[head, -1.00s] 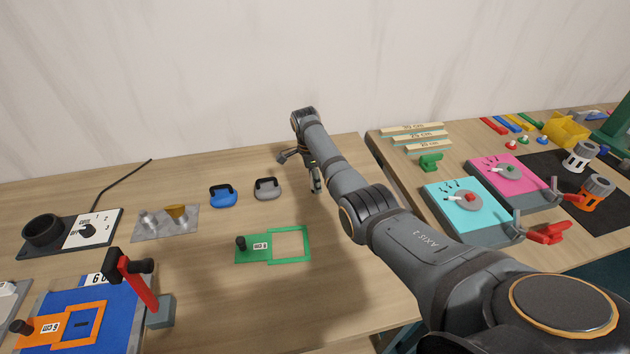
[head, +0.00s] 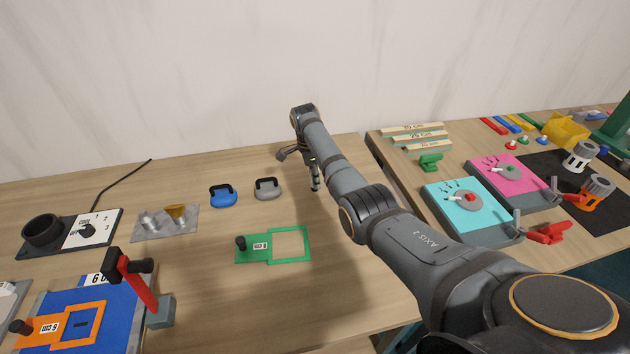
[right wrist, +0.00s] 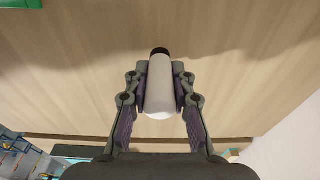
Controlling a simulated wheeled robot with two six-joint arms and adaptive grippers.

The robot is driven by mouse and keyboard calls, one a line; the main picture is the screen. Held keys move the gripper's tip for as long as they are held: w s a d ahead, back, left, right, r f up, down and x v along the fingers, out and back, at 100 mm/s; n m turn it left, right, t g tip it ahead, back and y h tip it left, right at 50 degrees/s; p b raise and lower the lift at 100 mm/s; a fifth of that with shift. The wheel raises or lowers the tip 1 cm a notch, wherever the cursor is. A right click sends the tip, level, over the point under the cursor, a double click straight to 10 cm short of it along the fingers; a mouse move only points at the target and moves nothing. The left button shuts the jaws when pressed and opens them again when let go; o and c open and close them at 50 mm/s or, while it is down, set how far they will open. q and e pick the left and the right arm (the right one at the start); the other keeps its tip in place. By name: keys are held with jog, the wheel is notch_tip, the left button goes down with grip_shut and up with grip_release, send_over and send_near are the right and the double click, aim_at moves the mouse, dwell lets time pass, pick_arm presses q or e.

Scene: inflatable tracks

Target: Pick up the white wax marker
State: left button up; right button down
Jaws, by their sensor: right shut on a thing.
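The white wax marker (right wrist: 158,92) shows in the right wrist view, a white cylinder with a black end pointing up in the picture. My right gripper (right wrist: 160,85) is shut on it, with one finger pad against each side. In the head view my right gripper (head: 313,178) is over the far right part of the left table, to the right of the grey handled block. The marker cannot be made out there, as the gripper and arm hide it. How far the marker is from the table top is hard to tell. My left gripper is not in view.
A grey handled block (head: 267,188) and a blue one (head: 223,196) stand left of the gripper. A green frame (head: 290,245) lies in front. A second table (head: 405,185) at right holds rulers and cyan and pink boxes. A wall rises behind.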

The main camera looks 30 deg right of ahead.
jog(key=s+a+r+p, duration=0.8)
jog(key=s+r+p, duration=0.3)
jog(key=p, duration=0.3)
jog(key=shift+a+r+p, duration=0.25)
jog(key=shift+r+p, duration=0.1)
jog(key=shift+r, duration=0.2)
jog(key=shift+s, duration=0.1)
